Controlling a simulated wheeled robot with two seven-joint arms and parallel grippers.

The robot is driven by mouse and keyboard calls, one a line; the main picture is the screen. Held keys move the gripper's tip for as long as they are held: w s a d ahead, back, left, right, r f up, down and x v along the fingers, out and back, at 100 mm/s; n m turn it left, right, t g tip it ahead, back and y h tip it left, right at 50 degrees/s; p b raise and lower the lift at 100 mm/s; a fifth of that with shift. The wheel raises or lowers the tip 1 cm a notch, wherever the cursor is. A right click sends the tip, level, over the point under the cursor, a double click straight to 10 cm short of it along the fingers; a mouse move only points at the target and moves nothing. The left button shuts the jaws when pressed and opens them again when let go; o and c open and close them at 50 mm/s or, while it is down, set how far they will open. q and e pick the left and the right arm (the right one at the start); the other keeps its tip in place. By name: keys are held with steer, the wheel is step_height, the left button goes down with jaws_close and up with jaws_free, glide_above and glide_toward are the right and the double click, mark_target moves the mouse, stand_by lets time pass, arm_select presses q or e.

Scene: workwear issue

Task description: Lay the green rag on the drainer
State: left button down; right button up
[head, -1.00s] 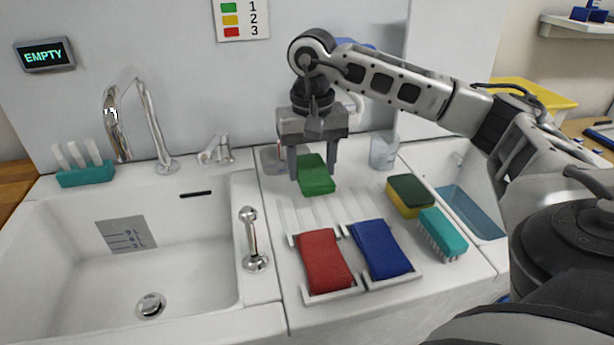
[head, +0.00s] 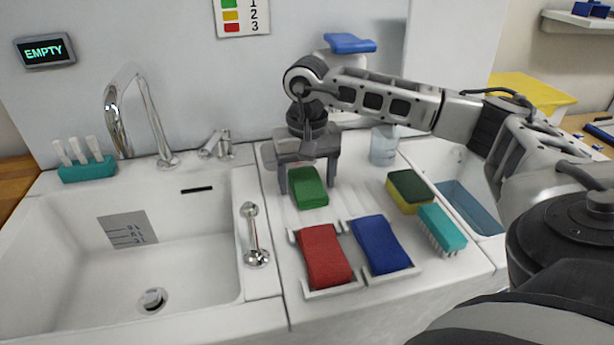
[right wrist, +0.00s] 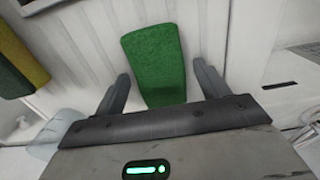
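The green rag (head: 308,187) lies on the ridged white drainer (head: 283,214), behind the red and blue rags. My right gripper (head: 308,188) is above it with one finger on each side. In the right wrist view the green rag (right wrist: 155,62) sits between the spread fingers (right wrist: 162,80), with a clear gap at the right finger and a small one at the left. The gripper is open. Drainer ridges (right wrist: 90,38) show beside the rag there. My left gripper is not in view.
A red rag (head: 324,256) and a blue rag (head: 381,246) lie in white frames in front. A yellow-green sponge (head: 408,190) and a teal brush (head: 441,228) are to the right, a clear cup (head: 384,146) behind.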

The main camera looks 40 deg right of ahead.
mark_target(307, 183)
step_height(307, 183, up, 12)
steer(key=shift+r, duration=0.2)
stand_by(0.4)
stand_by(0.5)
